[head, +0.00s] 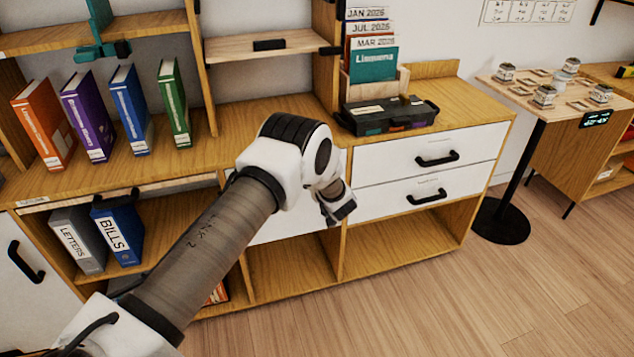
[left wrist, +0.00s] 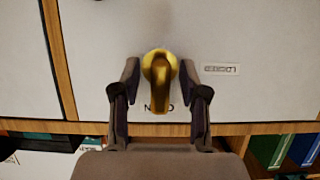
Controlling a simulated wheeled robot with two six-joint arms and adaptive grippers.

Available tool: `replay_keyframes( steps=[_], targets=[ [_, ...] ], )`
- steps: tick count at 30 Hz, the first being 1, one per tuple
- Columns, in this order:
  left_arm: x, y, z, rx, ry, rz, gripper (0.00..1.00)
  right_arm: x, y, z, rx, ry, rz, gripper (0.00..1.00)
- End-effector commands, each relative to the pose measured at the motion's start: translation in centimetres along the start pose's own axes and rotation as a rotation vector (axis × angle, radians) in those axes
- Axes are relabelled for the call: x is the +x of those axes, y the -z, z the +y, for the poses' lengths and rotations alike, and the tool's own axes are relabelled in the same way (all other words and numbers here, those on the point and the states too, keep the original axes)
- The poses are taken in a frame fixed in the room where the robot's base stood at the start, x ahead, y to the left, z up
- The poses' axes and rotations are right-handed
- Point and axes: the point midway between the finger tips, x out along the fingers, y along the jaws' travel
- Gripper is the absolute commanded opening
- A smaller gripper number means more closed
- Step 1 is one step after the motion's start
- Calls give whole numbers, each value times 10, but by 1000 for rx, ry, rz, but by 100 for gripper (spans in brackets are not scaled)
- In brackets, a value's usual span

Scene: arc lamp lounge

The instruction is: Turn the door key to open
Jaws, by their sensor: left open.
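A brass key (left wrist: 160,78) stands out from a white door panel (left wrist: 105,40) in the left wrist view, its bow pointing down in the picture. My left gripper (left wrist: 159,88) is open, with one finger on each side of the key and a gap visible at both sides. Dark lettering below the key is partly covered by it. A small printed label (left wrist: 220,69) is right of the key. In the head view my left arm reaches to the cabinet front and hides the key. My right gripper is not in view.
White drawers with black handles (head: 437,159) are right of my arm, above an open compartment. A dark organizer box (head: 390,115) sits on the cabinet top. Upright binders (head: 128,110) stand at the left. The wooden floor (head: 450,310) at the lower right is clear.

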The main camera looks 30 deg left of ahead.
Motion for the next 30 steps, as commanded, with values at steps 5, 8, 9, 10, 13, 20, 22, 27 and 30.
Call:
replay_keyframes(
  steps=[5, 8, 9, 10, 13, 20, 22, 27, 30],
  targets=[
    [-26, 1, 2, 3, -3, 0, 44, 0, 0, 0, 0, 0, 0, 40],
    [-52, 1, 2, 5, -4, 0, 44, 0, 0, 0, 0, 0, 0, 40],
    [-63, 1, 2, 5, -4, 1, 44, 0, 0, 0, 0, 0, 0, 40],
    [-71, 1, 2, 6, -5, 1, 44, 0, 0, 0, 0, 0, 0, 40],
    [-94, 0, 1, 5, -3, 1, 44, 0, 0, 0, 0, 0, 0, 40],
    [-118, 0, 0, 1, 0, 1, 44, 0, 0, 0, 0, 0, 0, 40],
    [-119, 0, 0, 1, 0, 1, 44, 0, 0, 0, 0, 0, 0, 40],
    [-118, 0, 0, 1, 0, 0, 44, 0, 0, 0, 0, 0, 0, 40],
    [-118, 0, 0, 1, 0, 0, 44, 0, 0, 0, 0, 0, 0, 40]
  ],
)
